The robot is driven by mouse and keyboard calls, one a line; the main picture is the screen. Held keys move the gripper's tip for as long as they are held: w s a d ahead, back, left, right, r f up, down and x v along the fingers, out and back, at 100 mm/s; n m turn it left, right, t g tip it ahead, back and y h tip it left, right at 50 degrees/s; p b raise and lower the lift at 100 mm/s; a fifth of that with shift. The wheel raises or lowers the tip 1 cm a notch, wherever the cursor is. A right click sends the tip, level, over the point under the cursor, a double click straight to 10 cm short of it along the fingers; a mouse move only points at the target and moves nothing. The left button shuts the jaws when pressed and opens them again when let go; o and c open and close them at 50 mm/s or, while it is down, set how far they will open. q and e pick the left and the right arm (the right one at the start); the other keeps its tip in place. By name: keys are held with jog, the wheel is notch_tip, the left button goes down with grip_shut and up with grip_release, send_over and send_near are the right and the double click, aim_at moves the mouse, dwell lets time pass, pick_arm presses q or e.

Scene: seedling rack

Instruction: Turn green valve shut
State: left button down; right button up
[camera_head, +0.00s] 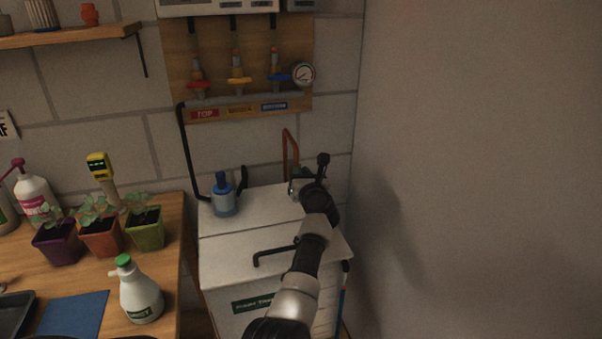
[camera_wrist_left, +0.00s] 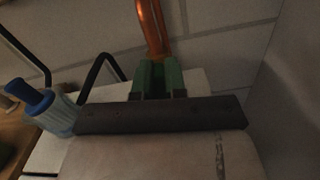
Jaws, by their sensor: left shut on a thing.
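The green valve (camera_wrist_left: 158,75) shows in the left wrist view at the foot of an orange-brown pipe (camera_wrist_left: 152,25). My left gripper (camera_wrist_left: 160,93) is shut on the valve, with its dark body across the lower part of that view. In the head view the left gripper (camera_head: 298,187) is over the back right of the white cabinet top, just below the pipe (camera_head: 290,147). My own arm and wrist hide most of the valve there, so its handle angle cannot be told. My right gripper is not in view.
A blue bottle (camera_head: 223,196) stands on the white cabinet (camera_head: 228,252), left of the gripper. A black bent handle (camera_head: 272,253) is in front. The wall board above holds red, yellow and blue valves and a gauge (camera_head: 303,74). A bare wall (camera_head: 480,170) is close on the right.

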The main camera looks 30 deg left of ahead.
pick_arm(q)
jog(key=m, duration=0.1)
jog(key=m+p, duration=0.1)
jog(key=shift+w+d+m, duration=0.15)
jog(key=shift+m, duration=0.15)
jog(key=m+p, duration=0.2)
jog(key=m, duration=0.1)
jog(key=m+p, duration=0.1)
jog(key=m, duration=0.1)
jog(key=shift+w+d+f, duration=0.15)
jog(key=shift+w, duration=0.1)
jog(key=m, duration=0.1)
jog(key=m+p, duration=0.1)
jog(key=m, duration=0.1)
jog(key=m+p, duration=0.1)
jog(key=shift+w+d+f+m, duration=0.1)
jog(key=shift+f+m, duration=0.2)
jog(key=shift+m, duration=0.1)
jog(key=shift+f+m+p, duration=0.25)
jog(key=shift+m+p, duration=0.35)
jog(key=shift+m, duration=1.4)
jog(key=c, duration=1.2)
grip_release()
jog(key=shift+f, duration=0.1)
jog(key=shift+d, duration=0.1)
